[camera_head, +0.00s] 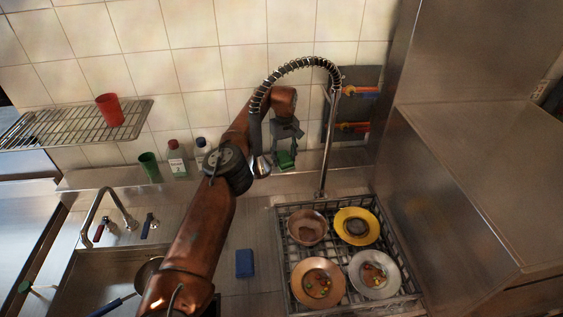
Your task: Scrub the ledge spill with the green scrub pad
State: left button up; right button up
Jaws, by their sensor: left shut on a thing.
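My left gripper (286,146) points down at the back wall ledge (324,183), just left of the tall faucet pipe. It is shut on the green scrub pad (286,160), which shows as a small green patch below the fingers. The pad is at or close to the ledge; I cannot tell whether it touches. No spill can be made out; my arm and gripper cover part of the ledge. My right gripper is not in view.
A spring-hose faucet (328,140) stands close right of my gripper. A dish rack (284,250) holds several dirty plates and bowls. A green cup (150,167) and bottles (177,157) stand left on the ledge. A blue sponge (244,263) lies on the counter.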

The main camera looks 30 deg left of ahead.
aim_at(271, 165)
pick_arm(q)
jog(key=shift+w+d+f+b, duration=0.2)
jog(key=shift+d+b, duration=0.2)
jog(key=shift+b, duration=0.2)
jog(key=shift+w+d+b, duration=0.3)
jog(key=shift+w+d, duration=0.3)
jog(key=shift+s+a+r, duration=0.1)
jog(key=shift+a+r, duration=0.05)
jog(key=shift+s+a+r, duration=0.1)
jog(key=shift+s+a, duration=0.1)
jog(key=shift+a, duration=0.05)
jog(key=s+a+p, duration=0.1)
jog(key=p, duration=0.1)
jog(key=shift+a+r+p, duration=0.1)
jog(key=shift+p, duration=0.2)
jog(key=shift+s+a+p, duration=0.45)
jog(key=shift+a+p, duration=0.05)
jog(key=shift+p, duration=0.05)
jog(key=shift+s+a+f, duration=0.25)
jog(key=shift+a+f, duration=0.05)
jog(key=shift+a, duration=0.05)
jog(key=shift+s+a+p, duration=0.4)
jog(key=shift+p, duration=0.4)
jog(key=shift+s+a+f+p, duration=0.2)
jog(key=shift+s+a+p, duration=0.25)
jog(key=shift+s+a, duration=0.3)
